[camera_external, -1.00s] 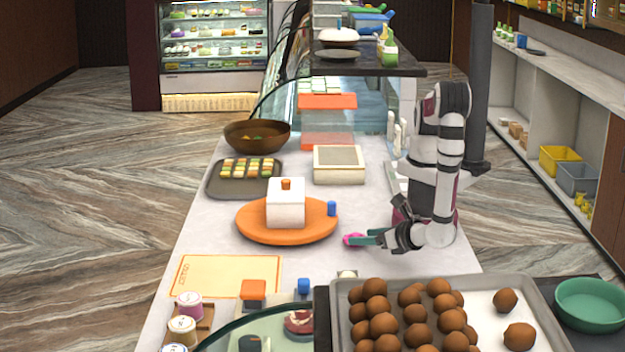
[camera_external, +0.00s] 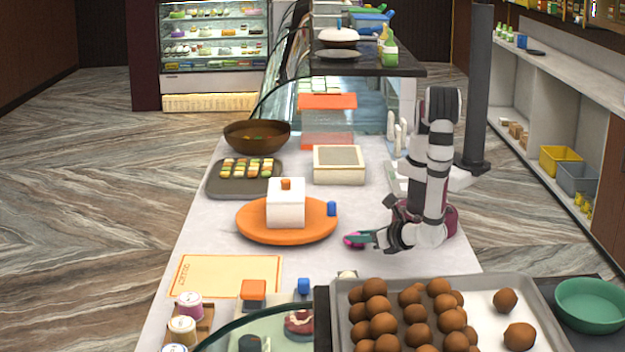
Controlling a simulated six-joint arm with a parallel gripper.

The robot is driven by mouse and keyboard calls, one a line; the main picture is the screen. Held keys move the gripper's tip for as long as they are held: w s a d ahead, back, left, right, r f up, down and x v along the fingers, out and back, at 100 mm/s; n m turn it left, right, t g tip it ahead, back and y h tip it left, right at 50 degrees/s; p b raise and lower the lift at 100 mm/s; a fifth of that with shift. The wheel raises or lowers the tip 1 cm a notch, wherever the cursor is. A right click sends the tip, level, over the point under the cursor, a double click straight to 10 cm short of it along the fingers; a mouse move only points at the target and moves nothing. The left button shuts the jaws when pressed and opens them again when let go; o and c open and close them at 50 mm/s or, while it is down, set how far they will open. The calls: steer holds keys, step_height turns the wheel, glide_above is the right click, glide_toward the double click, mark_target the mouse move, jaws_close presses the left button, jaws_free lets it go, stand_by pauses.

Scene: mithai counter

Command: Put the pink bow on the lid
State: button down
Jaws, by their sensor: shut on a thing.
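The pink bow (camera_external: 352,239) is between the fingertips of my gripper (camera_external: 360,239), at or just above the white counter; the teal fingers partly hide it. My gripper is shut on it, pointing left. A small orange-brown block (camera_external: 286,184) shows at the top of the box. I cannot tell whether the bow touches the counter.
A small blue item (camera_external: 331,208) is at the orange board's right edge. A tray of brown balls (camera_external: 484,301) stands at the front right. A tray of sweets (camera_external: 215,186) and a cream box (camera_external: 339,175) stand behind. Counter between gripper and board is clear.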

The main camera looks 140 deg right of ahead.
step_height(320, 180, up, 8)
step_height(320, 180, up, 10)
steer(key=t, duration=0.1)
glide_above(290, 197)
steer(key=shift+n, duration=0.5)
step_height(290, 197, down, 7)
steer(key=shift+f, duration=0.1)
steer(key=shift+w+f, duration=0.1)
steer(key=shift+f, duration=0.1)
steer(key=c, duration=0.7)
jaws_free()
